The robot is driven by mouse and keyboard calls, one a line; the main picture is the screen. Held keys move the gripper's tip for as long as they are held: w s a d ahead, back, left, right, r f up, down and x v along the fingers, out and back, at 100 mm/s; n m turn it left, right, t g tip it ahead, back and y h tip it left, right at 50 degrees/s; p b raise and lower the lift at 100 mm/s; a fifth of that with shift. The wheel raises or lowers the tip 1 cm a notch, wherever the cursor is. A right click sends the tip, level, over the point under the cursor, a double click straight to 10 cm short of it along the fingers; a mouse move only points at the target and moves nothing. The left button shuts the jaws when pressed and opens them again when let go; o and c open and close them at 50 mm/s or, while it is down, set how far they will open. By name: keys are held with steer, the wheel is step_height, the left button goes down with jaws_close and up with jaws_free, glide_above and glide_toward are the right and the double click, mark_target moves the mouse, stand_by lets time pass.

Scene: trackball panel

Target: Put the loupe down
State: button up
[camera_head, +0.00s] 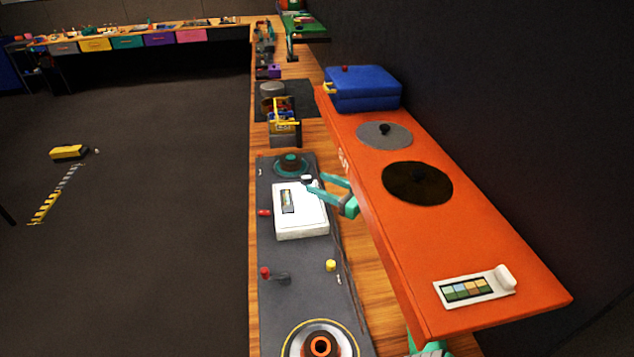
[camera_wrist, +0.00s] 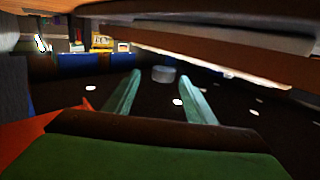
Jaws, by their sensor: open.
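My gripper (camera_head: 319,183) reaches in from under the orange shelf, its teal fingers spread apart over the upper right of the white box (camera_head: 305,222). A small white-and-dark piece (camera_head: 307,179), which looks like the loupe, is at the fingertips, by the box's upper edge. In the wrist view my gripper (camera_wrist: 162,70) is open, and a small pale grey cylinder (camera_wrist: 163,74) shows between the fingertips, with a gap to each finger. It seems to be the same piece. I cannot tell whether it touches the box.
The orange shelf (camera_head: 470,240) overhangs the right side, carrying a blue case (camera_head: 362,90), two round discs and a colour-chip tray (camera_head: 474,287). The grey panel (camera_head: 300,295) holds small knobs, a teal-ringed knob (camera_head: 291,162) and a large trackball (camera_head: 320,345). Open floor lies left.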

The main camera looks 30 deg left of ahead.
steer(key=shift+s+d, duration=0.2)
steer(key=shift+d, duration=0.35)
steer(key=shift+s+d, duration=0.15)
steer(key=shift+d, duration=0.35)
steer(key=shift+a+r, duration=0.1)
